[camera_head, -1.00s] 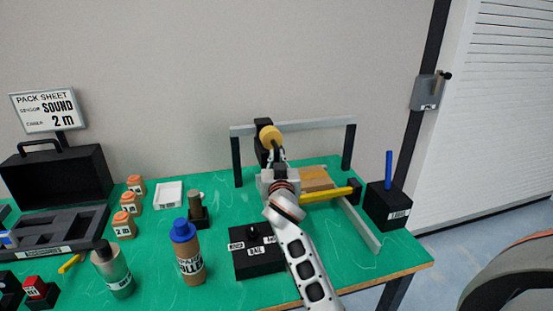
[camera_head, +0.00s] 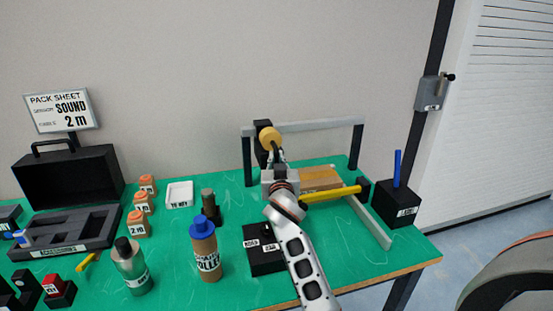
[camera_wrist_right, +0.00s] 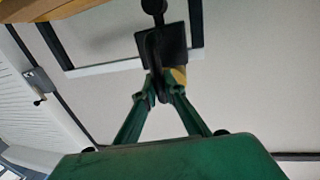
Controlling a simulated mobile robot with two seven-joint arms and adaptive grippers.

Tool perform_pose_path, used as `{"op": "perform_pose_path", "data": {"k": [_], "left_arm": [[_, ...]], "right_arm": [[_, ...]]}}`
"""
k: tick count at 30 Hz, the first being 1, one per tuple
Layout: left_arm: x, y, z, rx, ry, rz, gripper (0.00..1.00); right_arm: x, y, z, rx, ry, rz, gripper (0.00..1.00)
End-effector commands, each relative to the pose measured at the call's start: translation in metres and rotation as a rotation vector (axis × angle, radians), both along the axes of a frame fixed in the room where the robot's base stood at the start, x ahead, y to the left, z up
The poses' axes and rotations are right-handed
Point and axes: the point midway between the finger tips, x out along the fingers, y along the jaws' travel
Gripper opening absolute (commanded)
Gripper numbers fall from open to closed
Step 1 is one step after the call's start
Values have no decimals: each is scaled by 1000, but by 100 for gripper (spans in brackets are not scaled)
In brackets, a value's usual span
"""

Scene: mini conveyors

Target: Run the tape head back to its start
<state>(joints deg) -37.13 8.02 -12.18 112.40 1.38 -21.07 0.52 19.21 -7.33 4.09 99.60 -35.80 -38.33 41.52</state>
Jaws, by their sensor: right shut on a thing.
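The tape head is a black block with a tan tape roll (camera_head: 269,138) on it, at the left end of the grey overhead rail (camera_head: 315,126), close to the left black post. My right gripper (camera_head: 277,157) is shut on the head's dark handle from the front. In the right wrist view its two fingers (camera_wrist_right: 161,88) close on a dark bar below the black plate of the tape head (camera_wrist_right: 172,45); the exact contact is partly hidden. My left gripper is not in view.
A cardboard box (camera_head: 320,178) lies under the rail behind a yellow bar (camera_head: 332,194). A black switch box (camera_head: 262,260) and a brown bottle with a blue cap (camera_head: 206,255) stand left of my forearm. A black block with a blue rod (camera_head: 396,205) stands right.

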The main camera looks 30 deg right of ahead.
Motion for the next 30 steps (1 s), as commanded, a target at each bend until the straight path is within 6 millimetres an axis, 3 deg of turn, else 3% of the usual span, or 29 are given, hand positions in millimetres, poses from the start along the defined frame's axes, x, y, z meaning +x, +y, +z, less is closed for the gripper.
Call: {"op": "perform_pose_path", "data": {"k": [1, 3, 4, 17, 30], "left_arm": [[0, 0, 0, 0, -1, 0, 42], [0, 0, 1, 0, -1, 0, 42], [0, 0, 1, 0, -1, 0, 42], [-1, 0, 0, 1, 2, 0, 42], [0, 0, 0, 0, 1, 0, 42]], "right_arm": [[0, 0, 1, 0, -2, 1, 0], [0, 0, 1, 0, -2, 1, 25], [0, 0, 1, 0, -2, 1, 27], [0, 0, 9, 1, -5, 0, 27], [0, 0, 84, 2, -7, 0, 27]]}}
